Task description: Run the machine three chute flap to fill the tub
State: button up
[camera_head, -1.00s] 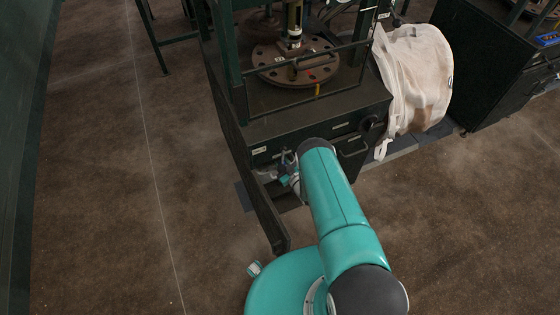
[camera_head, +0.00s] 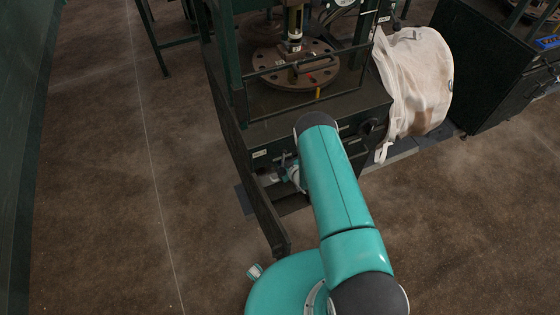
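A dark green machine (camera_head: 300,108) stands at the upper middle, with a round brown plate (camera_head: 290,62) full of holes on its bed. A long dark panel (camera_head: 255,195) slants down along its left front side; I cannot tell whether it is the chute flap. No tub can be made out. My teal arm reaches up to the machine's front. My gripper (camera_head: 287,174) is low at the machine's front face, beside the panel, small and partly hidden by the arm. Whether it is open or touching anything cannot be told.
A whitish bulk bag (camera_head: 418,80) bulges at the machine's right side. Another dark cabinet (camera_head: 485,70) stands at the upper right, with a blue tray (camera_head: 548,42) at its edge. Brown floor (camera_head: 100,180) lies clear to the left and at the lower right.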

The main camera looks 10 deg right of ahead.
jog(key=shift+o, duration=0.6)
jog(key=shift+s, duration=0.1)
jog(key=v, duration=1.3)
jog(key=shift+s+d+r, duration=0.15)
jog(key=shift+s+d, duration=0.05)
jog(key=shift+s, duration=0.1)
dwell(5.7)
